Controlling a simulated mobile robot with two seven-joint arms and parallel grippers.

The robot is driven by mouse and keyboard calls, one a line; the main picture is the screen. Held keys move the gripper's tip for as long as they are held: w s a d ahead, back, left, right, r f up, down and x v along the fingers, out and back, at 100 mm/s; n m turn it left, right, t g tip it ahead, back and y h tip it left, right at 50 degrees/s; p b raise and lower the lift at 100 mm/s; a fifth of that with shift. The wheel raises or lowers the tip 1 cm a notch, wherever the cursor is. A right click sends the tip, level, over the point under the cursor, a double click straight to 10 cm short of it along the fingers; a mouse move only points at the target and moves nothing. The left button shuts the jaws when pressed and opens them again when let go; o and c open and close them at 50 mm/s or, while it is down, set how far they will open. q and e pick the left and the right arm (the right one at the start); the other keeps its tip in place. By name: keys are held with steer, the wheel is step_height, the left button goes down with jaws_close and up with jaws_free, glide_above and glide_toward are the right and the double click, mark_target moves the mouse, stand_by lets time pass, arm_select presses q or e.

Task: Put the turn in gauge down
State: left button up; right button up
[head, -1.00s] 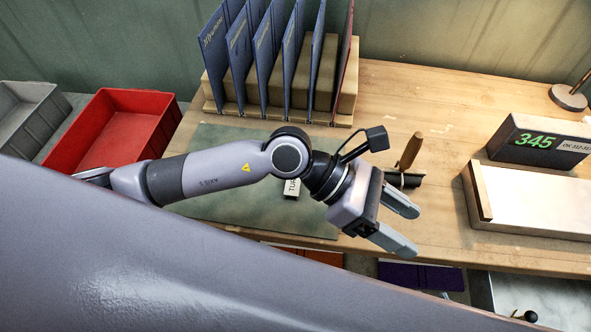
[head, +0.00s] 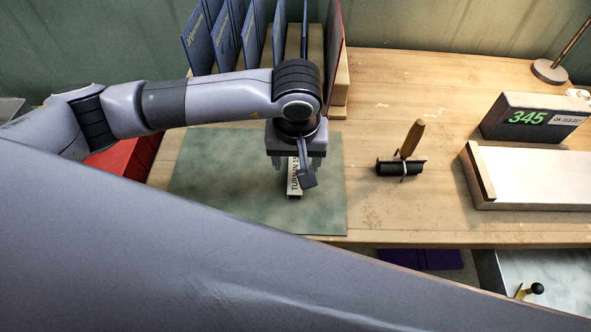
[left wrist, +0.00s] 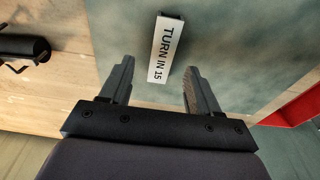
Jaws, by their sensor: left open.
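The turn in gauge (head: 294,179) is a small pale block with black lettering, lying on the green mat (head: 220,190) at its right part. My right gripper is not in view.
A dark roller with a wooden handle (head: 400,167) stands right of the mat. A rack of blue boards (head: 226,42) is behind. A display reading 345 (head: 527,118) and a white-topped block (head: 530,172) are at the right. A red bin (head: 118,160) is at the left.

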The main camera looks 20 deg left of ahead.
mark_target(295, 169)
arm_select(q)
steer(key=f, duration=0.4)
steer(key=shift+w+a+f+p, duration=0.1)
steer(key=shift+w+a+p, duration=0.1)
steer(key=shift+p, duration=0.1)
jaws_close()
steer(key=shift+r, duration=0.2)
